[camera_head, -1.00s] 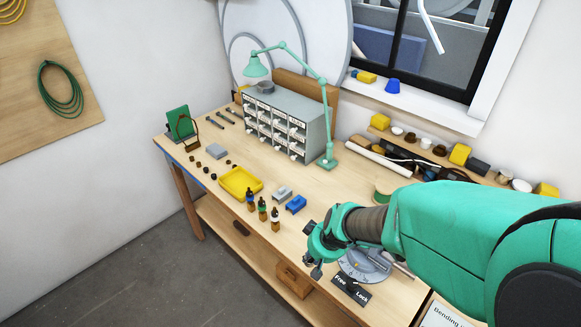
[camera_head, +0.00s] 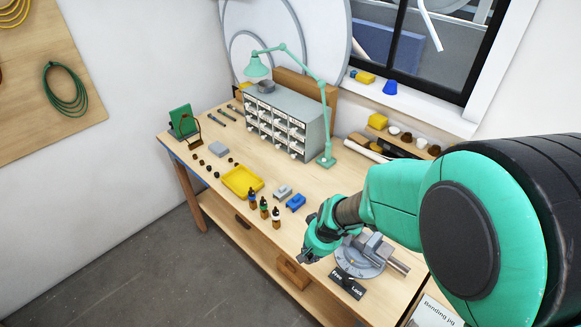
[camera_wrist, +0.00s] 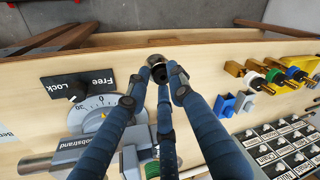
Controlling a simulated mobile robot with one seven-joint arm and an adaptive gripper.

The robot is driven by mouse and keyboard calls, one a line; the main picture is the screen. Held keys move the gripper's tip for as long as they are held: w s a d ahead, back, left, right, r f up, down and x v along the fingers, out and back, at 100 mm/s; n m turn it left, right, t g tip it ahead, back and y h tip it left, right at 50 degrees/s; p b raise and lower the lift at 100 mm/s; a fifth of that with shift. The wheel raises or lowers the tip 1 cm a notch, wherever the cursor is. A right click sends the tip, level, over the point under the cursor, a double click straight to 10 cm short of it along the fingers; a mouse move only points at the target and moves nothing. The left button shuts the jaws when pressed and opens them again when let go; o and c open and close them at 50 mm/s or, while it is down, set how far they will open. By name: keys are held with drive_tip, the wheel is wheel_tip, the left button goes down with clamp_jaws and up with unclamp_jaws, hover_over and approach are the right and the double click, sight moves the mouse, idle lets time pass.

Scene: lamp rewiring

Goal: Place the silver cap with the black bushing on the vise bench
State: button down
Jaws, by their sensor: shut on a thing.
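My gripper (camera_wrist: 162,74) is shut on a small round piece with a silvery rim and a dark centre, which looks like the silver cap with the black bushing (camera_wrist: 156,60). The fingers cover part of it. In the head view my gripper (camera_head: 306,256) is over the front edge area of the wooden vise bench (camera_head: 225,217), left of the grey vise (camera_head: 366,258). The cap cannot be made out there. In the wrist view the bench top (camera_wrist: 50,120) lies beneath the fingers; the gap between cap and wood is hard to judge.
The vise's round base and Free/Lock plate (camera_head: 347,283) are right of my gripper. Small bottles (camera_head: 264,208), blue and grey blocks (camera_head: 296,202) and a yellow tray (camera_head: 234,184) stand to the left. Behind are a drawer cabinet (camera_head: 300,120) and lamp (camera_head: 327,110). Bare wood lies between bottles and vise.

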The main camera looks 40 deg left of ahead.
drive_tip(key=p, duration=0.2)
hover_over(301, 231)
drive_tip(key=shift+f, duration=0.7)
idle(0.3)
drive_tip(key=shift+f+p, duration=0.35)
drive_tip(key=shift+f, duration=1.4)
drive_tip(key=shift+f, duration=0.15)
drive_tip(key=c, duration=1.5)
unclamp_jaws()
